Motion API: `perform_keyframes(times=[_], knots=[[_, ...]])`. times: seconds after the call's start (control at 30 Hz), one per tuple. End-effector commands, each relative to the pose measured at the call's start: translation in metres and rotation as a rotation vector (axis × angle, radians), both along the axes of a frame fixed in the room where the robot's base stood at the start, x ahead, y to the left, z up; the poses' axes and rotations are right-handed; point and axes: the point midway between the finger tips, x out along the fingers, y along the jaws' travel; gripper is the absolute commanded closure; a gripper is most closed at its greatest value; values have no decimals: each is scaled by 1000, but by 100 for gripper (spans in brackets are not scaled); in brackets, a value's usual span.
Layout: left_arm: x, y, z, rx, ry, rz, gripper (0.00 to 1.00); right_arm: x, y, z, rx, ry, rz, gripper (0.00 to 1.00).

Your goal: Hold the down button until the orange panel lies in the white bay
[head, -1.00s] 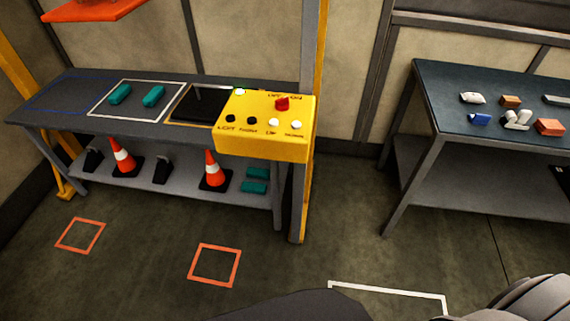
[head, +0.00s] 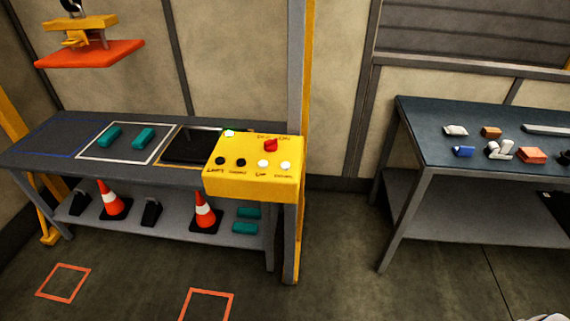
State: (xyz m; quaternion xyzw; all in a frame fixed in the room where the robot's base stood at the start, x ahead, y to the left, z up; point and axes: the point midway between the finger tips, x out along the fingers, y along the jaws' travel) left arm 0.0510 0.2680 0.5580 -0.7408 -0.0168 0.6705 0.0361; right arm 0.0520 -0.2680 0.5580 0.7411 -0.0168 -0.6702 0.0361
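The orange panel (head: 90,54) hangs level from a yellow hoist fixture (head: 80,29) at the upper left, clear above the grey bench. The white bay (head: 88,155) is a white outlined square on the bench top, with two teal blocks (head: 110,136) (head: 144,138) inside it. The yellow control box (head: 254,186) has two black buttons on the left and two white ones on the right. The rightmost white button, the down button (head: 285,166), has nothing touching it.
A blue outlined bay (head: 45,139) and a dark bay (head: 188,149) flank the white one. The box carries a red switch (head: 271,144) and a lit green lamp (head: 229,133). Cones and teal blocks sit on the lower shelf. A second table (head: 480,130) holds small parts.

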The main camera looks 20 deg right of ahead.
Motion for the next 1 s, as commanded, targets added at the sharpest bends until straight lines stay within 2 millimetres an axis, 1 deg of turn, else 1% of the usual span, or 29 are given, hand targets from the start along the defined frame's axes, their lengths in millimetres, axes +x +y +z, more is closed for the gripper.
perform_keyframes(times=[0.03,0.23,0.27,1.0], knots=[[0,0,0,0,0,0,100,0,0,0,0,0,0,66],[0,0,0,0,0,0,100,0,0,0,0,0,0,98],[0,0,0,0,0,0,100,0,0,0,0,0,0,100],[0,0,0,1,-1,0,100,0,0,0,0,0,0,100]])
